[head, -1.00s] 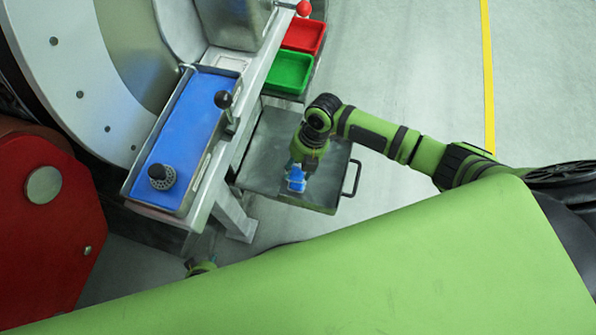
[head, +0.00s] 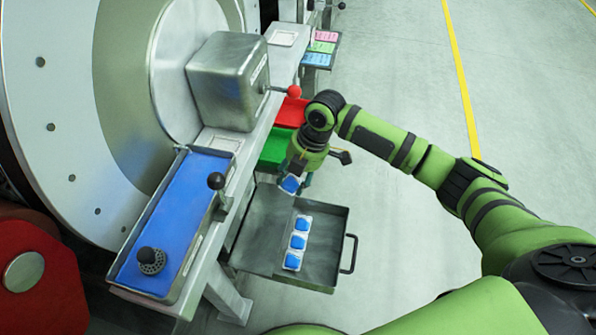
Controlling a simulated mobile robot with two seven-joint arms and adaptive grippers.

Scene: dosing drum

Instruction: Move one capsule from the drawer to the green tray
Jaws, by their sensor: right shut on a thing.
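My right gripper (head: 297,182) points down and is shut on a blue capsule (head: 289,184). It holds the capsule above the far end of the open metal drawer (head: 262,251), just in front of the green tray (head: 272,152). The gripper and wrist hide the right part of the green tray, and its inside is only partly visible. In the drawer, three blue capsules (head: 298,242) lie in a row with pale surrounds. My left gripper is not in view.
A red tray (head: 291,112) lies beyond the green one, below a red-knobbed lever (head: 294,91). A blue-lined trough (head: 170,225) with a black knob stands left of the drawer. The drawer handle (head: 350,255) sticks out right. Floor to the right is clear.

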